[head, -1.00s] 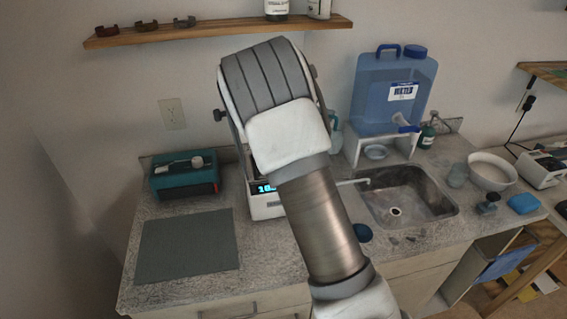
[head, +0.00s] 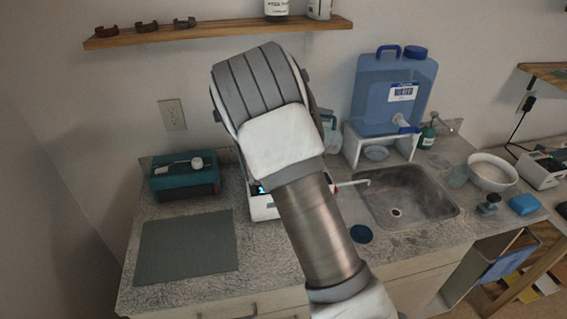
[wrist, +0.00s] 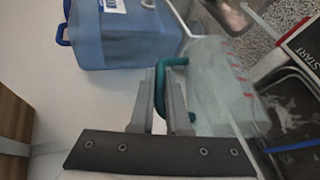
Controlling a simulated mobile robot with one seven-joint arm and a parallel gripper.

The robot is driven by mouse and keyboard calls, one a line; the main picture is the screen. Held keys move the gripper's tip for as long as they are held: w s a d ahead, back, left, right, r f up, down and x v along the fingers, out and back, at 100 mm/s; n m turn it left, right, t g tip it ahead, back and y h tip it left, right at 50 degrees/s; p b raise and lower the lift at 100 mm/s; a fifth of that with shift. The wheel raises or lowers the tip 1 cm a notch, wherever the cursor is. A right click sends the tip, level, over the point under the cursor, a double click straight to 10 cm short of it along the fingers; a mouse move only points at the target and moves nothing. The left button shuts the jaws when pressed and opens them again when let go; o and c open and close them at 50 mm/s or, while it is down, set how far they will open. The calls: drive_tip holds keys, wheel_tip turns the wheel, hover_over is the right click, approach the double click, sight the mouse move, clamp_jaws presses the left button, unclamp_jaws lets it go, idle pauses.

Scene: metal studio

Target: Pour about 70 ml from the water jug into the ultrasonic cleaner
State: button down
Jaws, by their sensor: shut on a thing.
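My gripper (wrist: 161,92) is shut on the teal handle (wrist: 161,67) of the clear water jug (wrist: 212,78). Red marks show on the jug's side; its water level and exact tilt are hard to tell. In the head view, part of the jug (head: 332,140) shows just right of my arm, which hides my gripper. The white ultrasonic cleaner (head: 262,209) stands on the counter, mostly hidden behind my arm, its lit display partly covered. In the wrist view, the cleaner's dark tank (wrist: 295,115) with a blue line lies right of the jug, below a START label.
A blue water container (head: 392,95) stands on a white stand behind the sink (head: 405,195). A teal device (head: 185,180) and a grey mat (head: 187,247) lie to the left. A dark blue round thing (head: 361,234) lies before the sink. A shelf (head: 220,32) hangs above.

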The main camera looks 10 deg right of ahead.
drive_tip(key=shift+h, duration=0.5)
drive_tip(key=shift+a+r+p, duration=0.1)
drive_tip(key=shift+a+r, duration=0.25)
drive_tip(key=shift+r, duration=0.55)
drive_tip(key=shift+a+r+p, duration=0.15)
drive_tip(key=shift+a+r, duration=0.2)
drive_tip(key=shift+r, duration=0.55)
drive_tip(key=shift+a+r+p, duration=0.1)
drive_tip(key=shift+a+r, duration=0.25)
drive_tip(key=shift+r, duration=0.8)
drive_tip(key=shift+d, duration=0.3)
drive_tip(key=shift+a+r, duration=0.1)
drive_tip(key=shift+r, duration=0.55)
drive_tip(key=shift+n, duration=0.3)
drive_tip(key=shift+r+h, duration=0.3)
